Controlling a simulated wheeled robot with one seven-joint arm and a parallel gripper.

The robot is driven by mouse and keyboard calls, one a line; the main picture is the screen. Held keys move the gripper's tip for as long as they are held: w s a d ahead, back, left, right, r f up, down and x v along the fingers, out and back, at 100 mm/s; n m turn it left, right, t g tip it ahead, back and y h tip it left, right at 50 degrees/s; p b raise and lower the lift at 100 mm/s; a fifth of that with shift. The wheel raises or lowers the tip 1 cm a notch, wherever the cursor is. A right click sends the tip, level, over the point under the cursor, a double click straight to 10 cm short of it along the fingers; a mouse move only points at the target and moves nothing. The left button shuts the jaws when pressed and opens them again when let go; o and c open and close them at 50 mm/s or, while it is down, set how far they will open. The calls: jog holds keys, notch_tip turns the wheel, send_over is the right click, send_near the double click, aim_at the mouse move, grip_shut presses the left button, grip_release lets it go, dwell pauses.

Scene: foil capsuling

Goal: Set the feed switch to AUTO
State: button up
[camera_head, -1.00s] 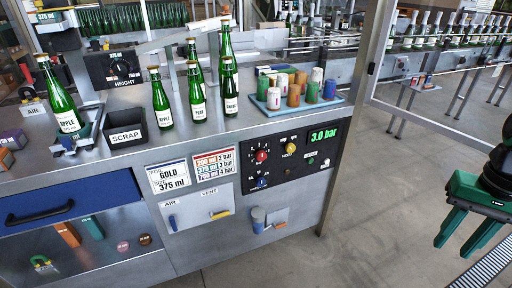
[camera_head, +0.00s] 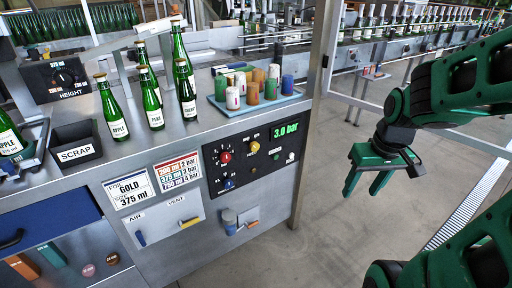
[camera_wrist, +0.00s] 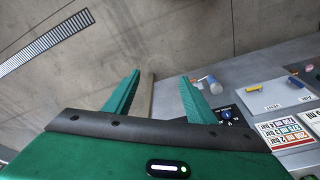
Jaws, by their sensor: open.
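The black control panel (camera_head: 262,170) is on the front of the steel bench. Its yellow knob (camera_head: 254,147) sits at the upper middle, above small lettering that seems to read FEED. The knob's setting is too small to read. My gripper (camera_head: 366,185) is open and empty, to the right of the panel and apart from it, fingers pointing down. In the wrist view my gripper (camera_wrist: 160,80) shows both fingers spread over the floor, and only part of the panel (camera_wrist: 228,115) shows, beyond the right finger; the yellow knob is not visible there.
The panel also carries a red knob (camera_head: 225,157), a blue knob (camera_head: 229,184) and a green 3.0 bar display (camera_head: 285,130). A blue tray (camera_head: 260,104) of capsules and green bottles (camera_head: 111,108) stand above. A steel post (camera_head: 318,110) rises beside the panel. Floor at right is clear.

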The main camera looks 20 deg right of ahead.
jog(key=w+a+f+n+t, duration=0.2)
jog(key=w+a+f+n, duration=0.1)
jog(key=w, duration=0.5)
jog(key=n+t+y, duration=0.3)
jog(key=t+y, duration=0.2)
jog(key=t, duration=0.4)
send_near(256, 147)
jog(key=x, duration=0.9)
jog(key=shift+w+a, duration=0.1)
jog(key=shift+c, duration=0.4)
